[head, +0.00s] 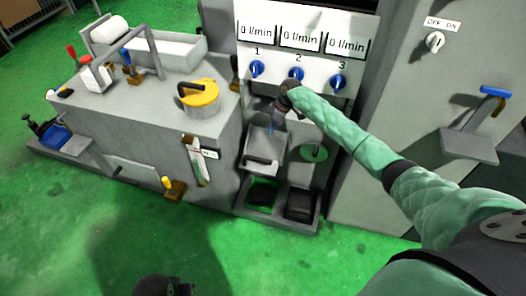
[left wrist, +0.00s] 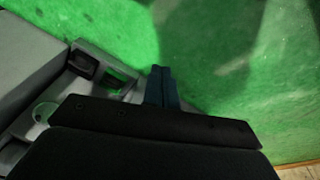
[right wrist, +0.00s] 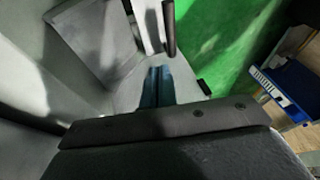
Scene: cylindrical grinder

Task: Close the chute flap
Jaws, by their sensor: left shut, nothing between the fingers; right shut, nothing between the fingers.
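The chute flap (head: 264,147) is a light grey panel on the front of the grinder, below the blue knobs. It appears tilted outward, with a bar handle (head: 262,162) along its lower edge. My right gripper (head: 276,125) is shut and empty, just above the flap's upper part; I cannot tell whether it touches. In the right wrist view its blue fingers (right wrist: 157,86) are together over a pale grey surface, with a dark handle bar (right wrist: 168,28) beyond them. My left gripper (left wrist: 161,86) is shut and empty over green floor; dark parts of that arm show low in the head view.
Two small bins (head: 300,204) sit in a tray below the chute. A green disc (head: 314,152) is right of the flap. A panel with several blue knobs (head: 297,74) is above. A yellow lid (head: 200,94) tops the left cabinet. Green floor in front is clear.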

